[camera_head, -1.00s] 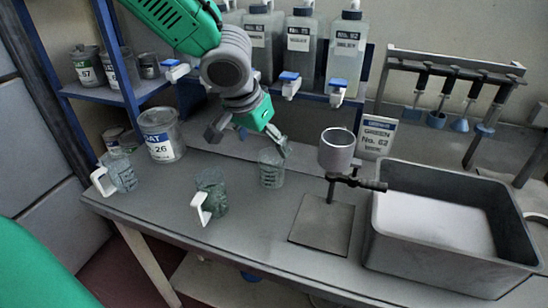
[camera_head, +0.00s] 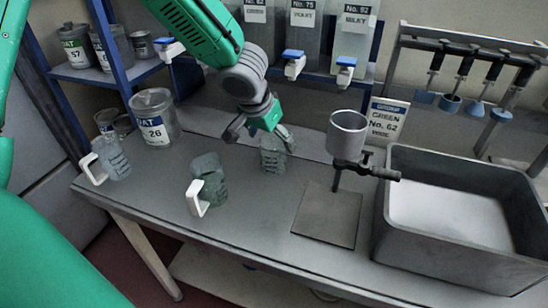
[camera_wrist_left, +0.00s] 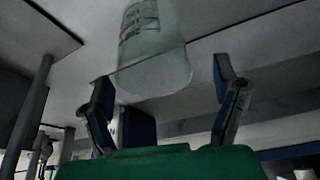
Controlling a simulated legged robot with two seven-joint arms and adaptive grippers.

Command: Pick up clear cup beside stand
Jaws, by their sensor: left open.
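The clear cup (camera_head: 273,157) stands upright on the grey bench, to the left of the stand (camera_head: 327,214), a flat plate with a post and a grey funnel cup (camera_head: 347,134). My left gripper (camera_head: 260,134) is open at the cup's upper back side, with one finger to its left and the other near its rim. In the left wrist view the clear cup (camera_wrist_left: 152,55) appears upside down, ahead of and between the open fingers (camera_wrist_left: 163,100). Contact cannot be told. My right gripper is not in view.
Two cups with white handles, one in the middle (camera_head: 211,181) and one at the left (camera_head: 113,160), stand on the bench. A labelled tin (camera_head: 153,118) stands behind them. A grey basin (camera_head: 440,258) is at the right. Bottles with blue taps (camera_head: 294,62) hang close behind my arm.

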